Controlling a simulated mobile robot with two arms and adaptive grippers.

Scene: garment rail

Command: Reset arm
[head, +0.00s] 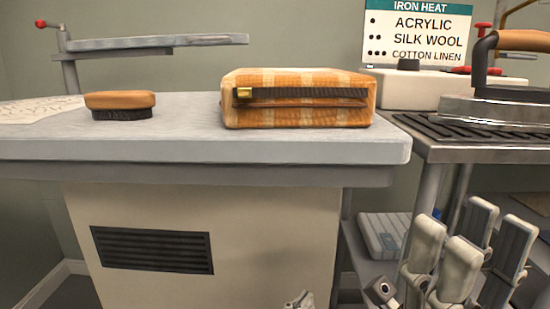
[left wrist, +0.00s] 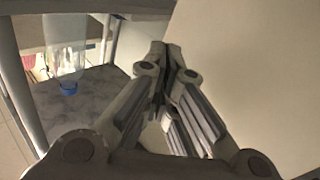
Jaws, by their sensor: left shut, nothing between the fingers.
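My right gripper (head: 478,245) is at the lower right of the head view, beside the bench and below the iron's stand. Its fingers point up with a gap between them, and I see nothing held. My left gripper (left wrist: 165,50) fills the middle of the left wrist view. Its fingertips meet and hold nothing. It is next to a plain pale panel and apart from the bottle on the lower shelf. In the head view only a small grey piece shows at the bottom edge, perhaps part of the left gripper.
The grey bench (head: 190,145) carries a wooden brush (head: 120,100) and an orange plaid pouch (head: 300,98). An iron (head: 500,105) rests on a ribbed stand (head: 450,128) at the right. A heat sign (head: 418,35) stands behind. A blue-capped bottle (left wrist: 67,60) is on the lower shelf (left wrist: 90,100).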

